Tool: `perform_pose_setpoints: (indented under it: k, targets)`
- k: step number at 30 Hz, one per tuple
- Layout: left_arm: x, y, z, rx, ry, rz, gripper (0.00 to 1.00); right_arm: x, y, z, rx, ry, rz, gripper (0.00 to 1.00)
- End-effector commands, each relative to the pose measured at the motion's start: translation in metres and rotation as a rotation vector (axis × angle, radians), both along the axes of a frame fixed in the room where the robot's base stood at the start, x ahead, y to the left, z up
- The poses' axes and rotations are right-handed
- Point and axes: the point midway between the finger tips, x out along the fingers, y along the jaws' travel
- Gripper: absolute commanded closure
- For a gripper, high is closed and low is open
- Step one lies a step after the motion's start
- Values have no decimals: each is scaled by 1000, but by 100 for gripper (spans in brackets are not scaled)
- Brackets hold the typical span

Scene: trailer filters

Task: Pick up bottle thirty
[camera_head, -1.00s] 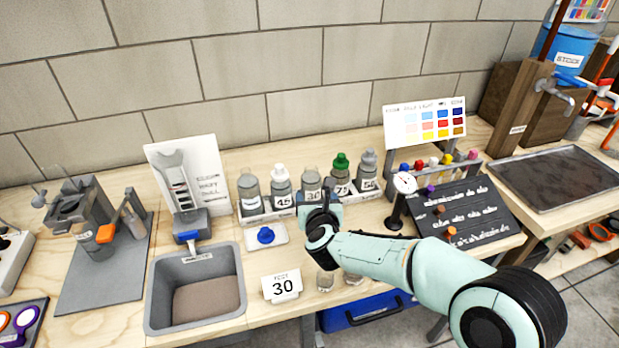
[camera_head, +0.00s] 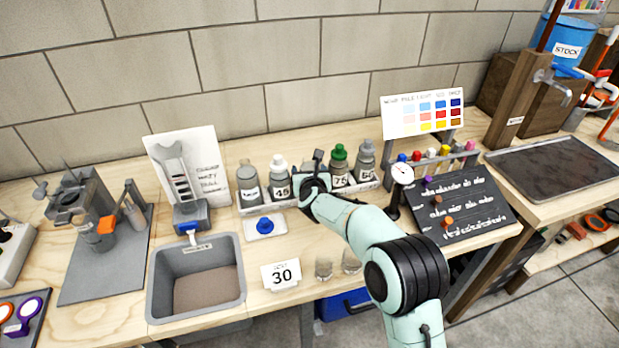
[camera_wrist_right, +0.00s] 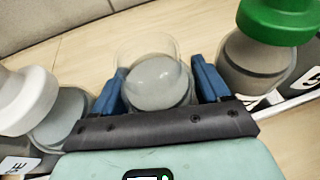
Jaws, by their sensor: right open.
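Bottle thirty (camera_wrist_right: 150,62) is a clear, uncapped bottle with grey contents, standing in the white rack (camera_head: 290,201). My right gripper (camera_wrist_right: 160,88) is open, with one blue finger on each side of the bottle. Whether the fingers touch it I cannot tell. In the head view my right gripper (camera_head: 316,180) covers the bottle and its label. A card reading 30 (camera_head: 283,275) stands at the table's front. A blue cap (camera_head: 265,224) lies on a small white tray (camera_head: 280,232). My left gripper is not in view.
A white-capped bottle (camera_head: 279,179) stands left of bottle thirty and a green-capped bottle (camera_head: 339,166) right, both close to the gripper. A dial gauge (camera_head: 402,173) stands right of the rack. Clear cups (camera_head: 323,268) stand near the front edge. A grey sink (camera_head: 196,280) is at left.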

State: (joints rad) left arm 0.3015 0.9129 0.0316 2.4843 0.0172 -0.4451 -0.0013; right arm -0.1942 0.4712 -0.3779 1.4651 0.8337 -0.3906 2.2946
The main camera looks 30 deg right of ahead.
Motion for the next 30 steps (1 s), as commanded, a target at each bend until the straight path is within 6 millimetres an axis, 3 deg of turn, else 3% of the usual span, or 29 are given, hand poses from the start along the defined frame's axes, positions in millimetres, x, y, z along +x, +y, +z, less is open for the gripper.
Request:
perform_pose_setpoints:
  k: [8, 13, 14, 23, 30]
  targets:
    - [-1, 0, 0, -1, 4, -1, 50, 3, -2, -1, 1, 0, 0, 25]
    - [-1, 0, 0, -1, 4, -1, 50, 3, -2, -1, 0, 0, 0, 77]
    - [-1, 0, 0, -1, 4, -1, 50, 3, -2, 1, -1, -4, -1, 82]
    - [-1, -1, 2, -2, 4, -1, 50, 3, -2, 4, -1, -4, 0, 82]
    - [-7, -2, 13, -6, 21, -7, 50, 3, -1, 30, 0, -5, 0, 82]
